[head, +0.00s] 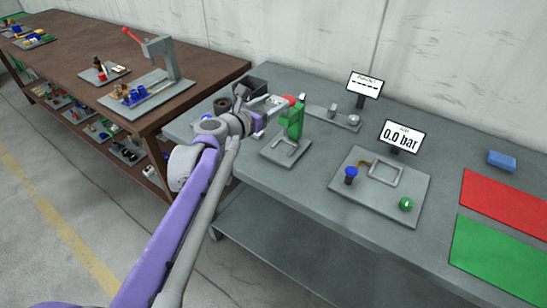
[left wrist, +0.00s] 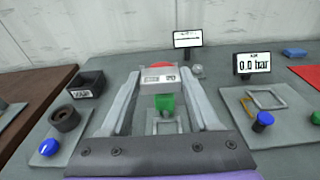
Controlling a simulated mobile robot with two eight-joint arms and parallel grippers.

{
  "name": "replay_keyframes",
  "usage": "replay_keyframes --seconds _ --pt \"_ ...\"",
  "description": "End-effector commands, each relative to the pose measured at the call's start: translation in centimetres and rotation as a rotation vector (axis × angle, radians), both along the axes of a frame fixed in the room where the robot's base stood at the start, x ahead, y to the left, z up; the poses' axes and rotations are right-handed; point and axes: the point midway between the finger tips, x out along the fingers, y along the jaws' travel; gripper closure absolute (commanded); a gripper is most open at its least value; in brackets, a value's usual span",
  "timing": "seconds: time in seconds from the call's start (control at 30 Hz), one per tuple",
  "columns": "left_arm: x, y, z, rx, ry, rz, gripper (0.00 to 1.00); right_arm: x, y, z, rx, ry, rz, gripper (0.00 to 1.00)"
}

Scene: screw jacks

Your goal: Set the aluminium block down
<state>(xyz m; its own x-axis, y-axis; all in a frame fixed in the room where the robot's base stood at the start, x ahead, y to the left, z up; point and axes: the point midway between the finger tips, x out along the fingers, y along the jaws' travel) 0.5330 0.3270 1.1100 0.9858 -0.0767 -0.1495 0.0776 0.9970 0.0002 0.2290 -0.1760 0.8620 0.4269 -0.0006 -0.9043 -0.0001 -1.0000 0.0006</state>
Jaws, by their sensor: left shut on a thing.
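My left gripper (head: 275,102) is shut on the aluminium block (left wrist: 157,80), a light grey box with dark marks on its near face. In the left wrist view the block sits between the two fingertips, with one finger on each side. A green post (head: 294,122) with a red top (head: 290,99) stands just beyond the gripper on a grey plate with a square frame. In the left wrist view the red top (left wrist: 161,65) shows behind the block and the green part (left wrist: 165,103) below it. I cannot tell whether the block touches them. My right gripper is not in view.
A plate with a square frame, blue knob (head: 351,172) and green ball (head: 406,204) lies to the right, near a display reading 0.0 bar (head: 400,135). Red (head: 507,203) and green (head: 498,258) mats and a blue block (head: 501,160) are farther right. A dark bin (left wrist: 86,84) is left.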

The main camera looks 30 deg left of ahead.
Motion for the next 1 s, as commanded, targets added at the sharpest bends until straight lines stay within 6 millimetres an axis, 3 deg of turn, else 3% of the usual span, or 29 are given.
replay_keyframes --seconds 0.03,0.2,0.5,0.83,1.0 --pt "0.0 0.0 -1.7 0.0 0.0 -0.001 0.97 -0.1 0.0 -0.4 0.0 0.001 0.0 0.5" --pt "0.0 0.0 -6.3 0.0 0.001 -0.001 0.97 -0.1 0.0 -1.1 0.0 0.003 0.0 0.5" --pt "0.0 -0.1 -13.7 -0.001 0.0 -0.001 0.97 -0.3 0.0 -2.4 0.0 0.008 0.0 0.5" --pt "0.0 0.0 -16.6 -0.001 0.0 -0.001 0.97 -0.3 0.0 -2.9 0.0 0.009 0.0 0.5" --pt "0.1 0.0 -19.0 -0.001 0.0 -0.001 0.97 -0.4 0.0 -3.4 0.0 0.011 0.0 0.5"
